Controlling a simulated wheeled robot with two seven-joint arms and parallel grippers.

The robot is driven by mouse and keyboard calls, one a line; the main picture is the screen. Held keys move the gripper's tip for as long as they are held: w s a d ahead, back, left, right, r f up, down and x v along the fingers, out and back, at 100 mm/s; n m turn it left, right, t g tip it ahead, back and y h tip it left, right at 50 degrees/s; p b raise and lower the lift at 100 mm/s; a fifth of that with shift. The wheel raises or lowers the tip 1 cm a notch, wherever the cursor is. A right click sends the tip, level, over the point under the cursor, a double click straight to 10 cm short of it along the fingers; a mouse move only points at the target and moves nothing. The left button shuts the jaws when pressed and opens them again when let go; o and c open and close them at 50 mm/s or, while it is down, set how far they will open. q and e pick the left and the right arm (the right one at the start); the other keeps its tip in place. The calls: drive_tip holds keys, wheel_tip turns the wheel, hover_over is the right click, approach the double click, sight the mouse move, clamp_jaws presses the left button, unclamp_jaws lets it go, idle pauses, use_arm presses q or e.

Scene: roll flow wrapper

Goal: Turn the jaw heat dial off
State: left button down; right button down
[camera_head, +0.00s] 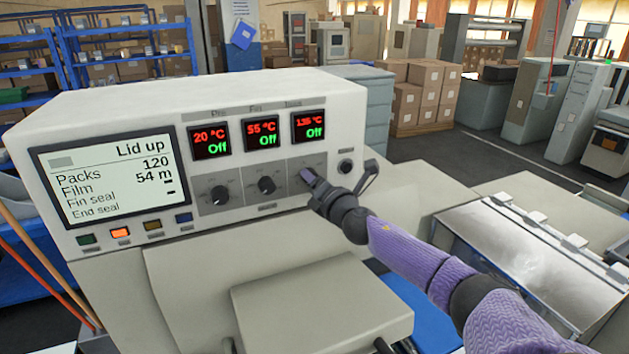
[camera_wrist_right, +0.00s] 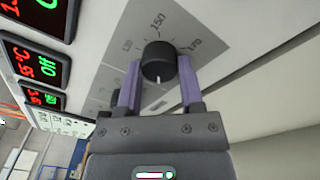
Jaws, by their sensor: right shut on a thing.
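The jaw heat dial is the rightmost of three dark dials on the cream control panel (camera_head: 330,92). My right gripper (camera_head: 310,180) reaches it from the right and mostly hides it in the head view. In the right wrist view the black dial (camera_wrist_right: 158,60) sits between the two purple fingers of my right gripper (camera_wrist_right: 160,80), which are shut on its sides. Its white pointer line faces the gripper's palm, away from the 150 mark. The display above it (camera_head: 308,126) reads about 135 °C in red and Off in green. My left gripper is not in view.
Two other dials, left (camera_head: 219,195) and middle (camera_head: 267,185), stand beside it under displays also reading Off. A round black knob (camera_head: 346,166) is just right of my gripper. The status screen (camera_head: 108,172) reads Lid up. A raised flat cover (camera_head: 320,305) lies below the panel.

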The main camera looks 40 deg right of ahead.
drive_tip(key=shift+f, duration=0.1)
drive_tip(key=shift+c, duration=1.2)
unclamp_jaws()
drive_tip(key=v, duration=1)
drive_tip(key=shift+b, duration=0.4)
